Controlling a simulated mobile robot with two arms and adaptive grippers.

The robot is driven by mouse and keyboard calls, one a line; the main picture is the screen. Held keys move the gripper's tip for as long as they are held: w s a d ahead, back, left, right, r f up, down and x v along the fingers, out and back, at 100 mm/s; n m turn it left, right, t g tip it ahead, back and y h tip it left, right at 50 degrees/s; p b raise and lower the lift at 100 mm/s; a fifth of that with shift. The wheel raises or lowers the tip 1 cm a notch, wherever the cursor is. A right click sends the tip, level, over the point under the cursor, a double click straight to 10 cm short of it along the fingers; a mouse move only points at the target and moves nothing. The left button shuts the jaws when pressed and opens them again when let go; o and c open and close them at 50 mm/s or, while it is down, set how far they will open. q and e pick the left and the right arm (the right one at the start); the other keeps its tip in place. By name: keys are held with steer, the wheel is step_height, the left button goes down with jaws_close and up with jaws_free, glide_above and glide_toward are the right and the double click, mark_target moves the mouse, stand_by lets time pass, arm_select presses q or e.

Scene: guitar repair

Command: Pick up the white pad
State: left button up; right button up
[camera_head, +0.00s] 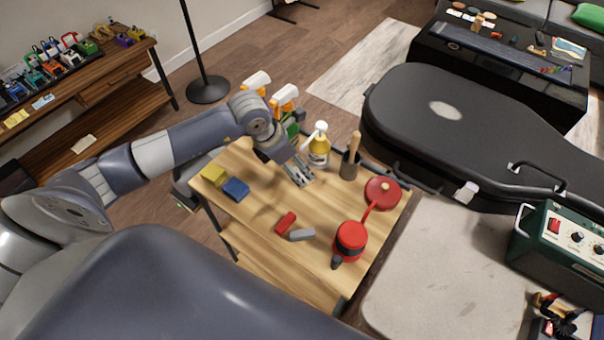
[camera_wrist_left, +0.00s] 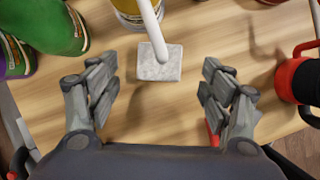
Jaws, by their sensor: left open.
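The white pad (camera_wrist_left: 160,66) is a small, pale, square block lying flat on the wooden cart top (camera_head: 255,210). In the left wrist view it lies ahead of my left gripper (camera_wrist_left: 160,92), roughly centred between the fingers and apart from them. A white nozzle (camera_wrist_left: 152,25) crosses over its far edge in that view. In the head view my left gripper (camera_head: 301,174) points down over the back part of the cart and the pad is not clearly visible there. The fingers are spread wide with nothing between them. My right gripper is not in view.
A yellow pump bottle (camera_head: 319,149) and a dark cup with a wooden handle (camera_head: 350,163) stand close by. Yellow (camera_head: 214,174) and blue (camera_head: 236,189) blocks, red (camera_head: 286,222) and grey (camera_head: 302,235) pieces, and red tools (camera_head: 351,238) lie around. The cart's middle is fairly clear.

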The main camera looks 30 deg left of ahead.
mark_target(301, 174)
arm_select(q)
steer(key=p+x, duration=0.1)
steer(key=x, duration=0.3)
steer(key=shift+w+d, duration=0.15)
steer(key=shift+w, duration=0.05)
steer(key=shift+w+f, duration=0.1)
steer(key=shift+f, duration=0.25)
steer(key=shift+w+f, duration=0.1)
steer(key=shift+f, duration=0.05)
steer(key=c, duration=0.9)
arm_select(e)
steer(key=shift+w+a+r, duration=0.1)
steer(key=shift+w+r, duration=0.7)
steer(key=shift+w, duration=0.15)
arm_select(q)
steer(key=shift+c, duration=0.2)
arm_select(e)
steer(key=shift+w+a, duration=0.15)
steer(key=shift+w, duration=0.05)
